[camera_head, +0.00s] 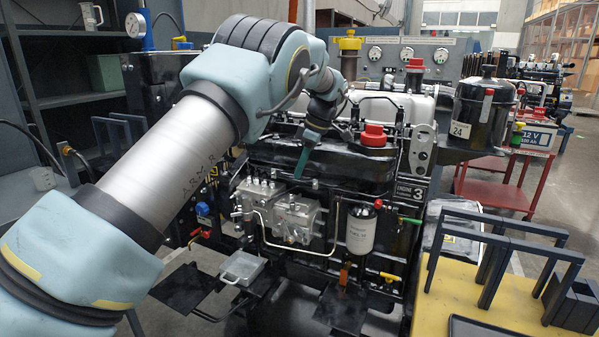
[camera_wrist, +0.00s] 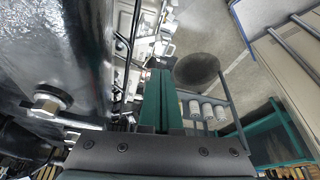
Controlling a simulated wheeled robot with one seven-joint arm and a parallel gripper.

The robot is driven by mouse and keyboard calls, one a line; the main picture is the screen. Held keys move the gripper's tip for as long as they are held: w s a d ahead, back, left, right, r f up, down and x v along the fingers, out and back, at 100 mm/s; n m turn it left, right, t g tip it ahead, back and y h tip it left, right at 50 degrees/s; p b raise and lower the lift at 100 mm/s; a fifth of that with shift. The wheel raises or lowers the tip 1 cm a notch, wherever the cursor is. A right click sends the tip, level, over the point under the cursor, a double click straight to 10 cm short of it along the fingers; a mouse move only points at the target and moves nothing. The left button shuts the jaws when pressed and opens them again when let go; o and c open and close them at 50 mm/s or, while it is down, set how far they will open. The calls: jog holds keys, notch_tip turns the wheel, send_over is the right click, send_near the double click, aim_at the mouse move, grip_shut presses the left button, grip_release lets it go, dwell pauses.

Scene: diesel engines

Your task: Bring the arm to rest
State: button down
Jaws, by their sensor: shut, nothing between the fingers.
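My arm reaches from the lower left across the head view toward the diesel engine (camera_head: 330,165). My gripper (camera_head: 301,172) points down in front of the engine's dark upper block, with its green fingers together and nothing between them. In the wrist view my gripper (camera_wrist: 160,75) shows as two green fingers side by side, closed along their length. A large dark glossy surface fills the left of the wrist view, close beside the fingers. I cannot tell whether the fingers touch the engine.
A red cap (camera_head: 373,136) sits on the engine top. A white fuel filter (camera_head: 361,230) and a grey pump (camera_head: 293,219) are on its front. A yellow table (camera_head: 480,295) with black frames stands at the right. A red cart (camera_head: 497,192) stands behind it. Shelves stand at the left.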

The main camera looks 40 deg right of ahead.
jog(key=w+a+r+m+g+h+p, duration=0.15)
jog(key=w+a, duration=0.25)
jog(key=a, duration=1)
jog(key=w+a+r+m, duration=0.1)
jog(key=w+a+m, duration=0.15)
jog(key=a, duration=1.05)
jog(key=s+a+f+m+p, duration=0.1)
jog(key=s+a+m, duration=0.1)
jog(key=s+a, duration=0.6)
jog(key=s+a+f+m+h+p, duration=0.1)
jog(key=s+a+m, duration=0.2)
jog(key=s+a, duration=0.6)
jog(key=a, duration=0.7)
jog(key=shift+s+a, duration=0.15)
jog(key=shift+a, duration=0.25)
